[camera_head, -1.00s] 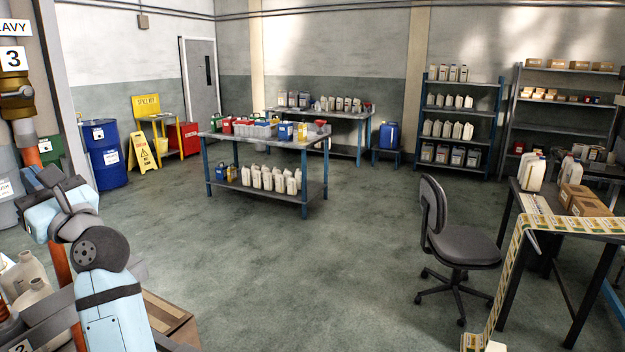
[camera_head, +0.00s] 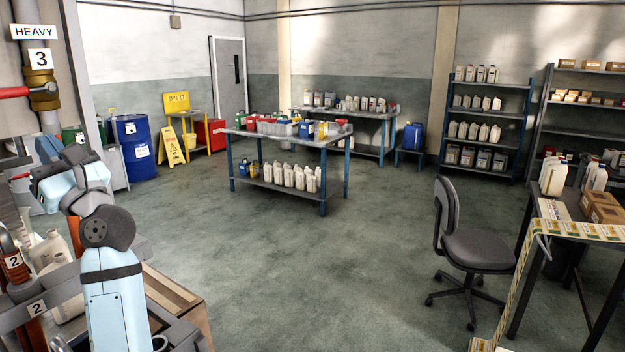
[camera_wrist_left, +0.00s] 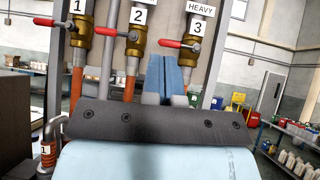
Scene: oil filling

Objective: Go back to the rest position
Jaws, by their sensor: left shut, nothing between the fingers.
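My left arm comes in from the left in the head view. My right gripper is in neither view.
Brass valves with red handles, numbered 2 (camera_wrist_left: 135,40) and 3 (camera_wrist_left: 192,48), stand before the left fingers. Pale jugs (camera_head: 52,250) stand low left, beside a cardboard box (camera_head: 170,290). A chair (camera_head: 470,250) stands right. The middle floor is clear.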

